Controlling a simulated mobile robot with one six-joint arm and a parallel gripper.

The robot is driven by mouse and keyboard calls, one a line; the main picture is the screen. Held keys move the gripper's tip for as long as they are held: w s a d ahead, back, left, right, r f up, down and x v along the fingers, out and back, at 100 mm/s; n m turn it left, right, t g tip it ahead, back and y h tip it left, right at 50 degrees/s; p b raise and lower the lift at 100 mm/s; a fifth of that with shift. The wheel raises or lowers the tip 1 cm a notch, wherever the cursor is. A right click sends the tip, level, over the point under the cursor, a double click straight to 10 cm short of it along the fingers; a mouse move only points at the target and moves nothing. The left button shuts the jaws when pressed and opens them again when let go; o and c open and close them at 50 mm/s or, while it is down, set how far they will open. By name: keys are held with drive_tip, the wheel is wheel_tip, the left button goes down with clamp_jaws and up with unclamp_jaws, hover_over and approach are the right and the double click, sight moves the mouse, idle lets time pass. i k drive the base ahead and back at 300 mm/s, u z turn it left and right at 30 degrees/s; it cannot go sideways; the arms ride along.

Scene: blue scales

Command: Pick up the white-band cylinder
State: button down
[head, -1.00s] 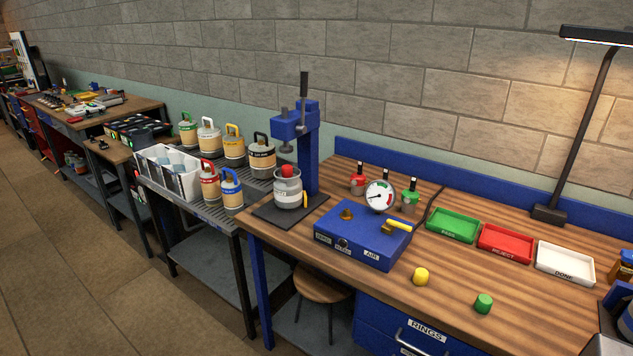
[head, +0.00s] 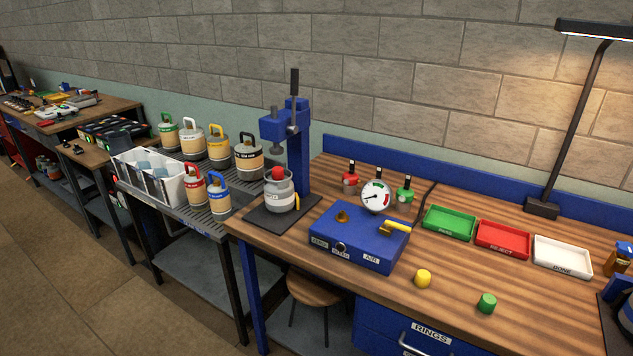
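Several gas cylinders with coloured handles stand upright on a slatted metal table left of the wooden bench. The one with the white handle and collar (head: 193,141) is in the back row, between a green-handled cylinder (head: 168,132) and a yellow-handled cylinder (head: 218,147). It looks most like the white-band cylinder, though its label is too small to read. A black-handled cylinder (head: 248,158) ends that row. Red-handled (head: 194,190) and blue-handled (head: 218,196) cylinders stand in front, near the table's edge. My gripper is not in view.
A white divided crate (head: 150,180) stands left of the front cylinders. A blue press (head: 297,150) with a grey cylinder (head: 279,194) rises at the right. The bench holds a blue gauge box (head: 345,245) and green, red and white trays (head: 563,265). The floor (head: 130,300) in front is clear.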

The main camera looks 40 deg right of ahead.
sight(280, 195)
drive_tip(key=z, duration=0.9)
drive_tip(key=k, duration=1.15)
drive_tip(key=u, duration=0.15)
drive_tip(key=i, duration=1)
